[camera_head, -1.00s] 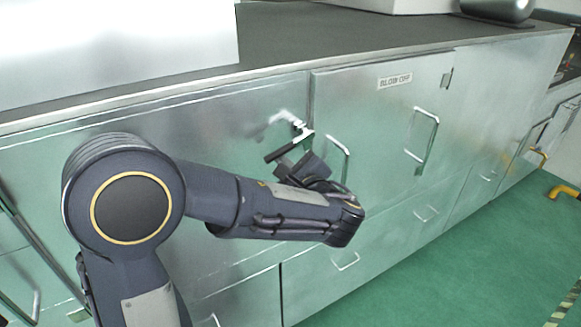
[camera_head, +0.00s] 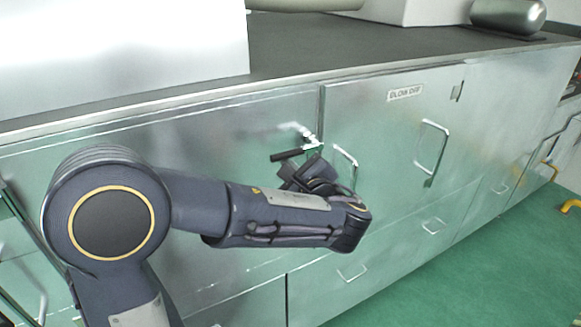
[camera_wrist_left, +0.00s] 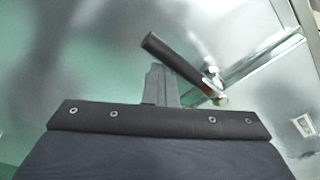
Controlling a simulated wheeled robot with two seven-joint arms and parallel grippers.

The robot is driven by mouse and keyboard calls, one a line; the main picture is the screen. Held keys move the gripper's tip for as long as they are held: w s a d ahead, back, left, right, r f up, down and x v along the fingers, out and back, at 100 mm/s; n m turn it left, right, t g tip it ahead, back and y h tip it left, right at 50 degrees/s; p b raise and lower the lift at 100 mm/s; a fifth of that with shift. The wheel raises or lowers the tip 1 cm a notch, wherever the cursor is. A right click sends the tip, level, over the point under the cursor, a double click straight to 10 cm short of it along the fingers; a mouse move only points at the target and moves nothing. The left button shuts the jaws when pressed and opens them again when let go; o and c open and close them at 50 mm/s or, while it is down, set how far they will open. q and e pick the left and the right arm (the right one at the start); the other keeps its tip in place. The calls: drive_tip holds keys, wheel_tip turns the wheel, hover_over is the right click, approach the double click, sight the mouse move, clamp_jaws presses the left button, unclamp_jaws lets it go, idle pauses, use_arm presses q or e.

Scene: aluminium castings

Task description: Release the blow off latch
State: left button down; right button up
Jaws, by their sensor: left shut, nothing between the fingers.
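The blow off latch is a chrome pivot (camera_head: 311,143) with a black grip (camera_head: 287,155), at the left edge of the door labelled BLOW OFF (camera_head: 405,92). The grip points left and slightly down in the head view. In the left wrist view the black grip (camera_wrist_left: 172,54) slants across just beyond the fingers, with its chrome end at right. My left gripper (camera_head: 302,168) is shut and empty, just below the grip; its fingers also show in the left wrist view (camera_wrist_left: 160,84). I cannot tell whether they touch the grip. My right gripper is out of view.
A chrome pull handle (camera_head: 346,166) stands close to the right of my left gripper. A larger one (camera_head: 431,150) is further right on the door. The dark countertop (camera_head: 330,50) overhangs above. Green floor (camera_head: 480,270) is open at lower right.

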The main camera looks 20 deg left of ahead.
use_arm(q)
drive_tip(key=shift+r, duration=0.3)
wheel_tip(320, 180, down, 6)
drive_tip(key=b, duration=0.5)
drive_tip(key=r+v, duration=0.1)
drive_tip(key=v, duration=0.8)
drive_tip(key=shift+w+d+r, duration=0.25)
drive_tip(key=shift+d+r, duration=0.15)
drive_tip(key=shift+r, duration=0.05)
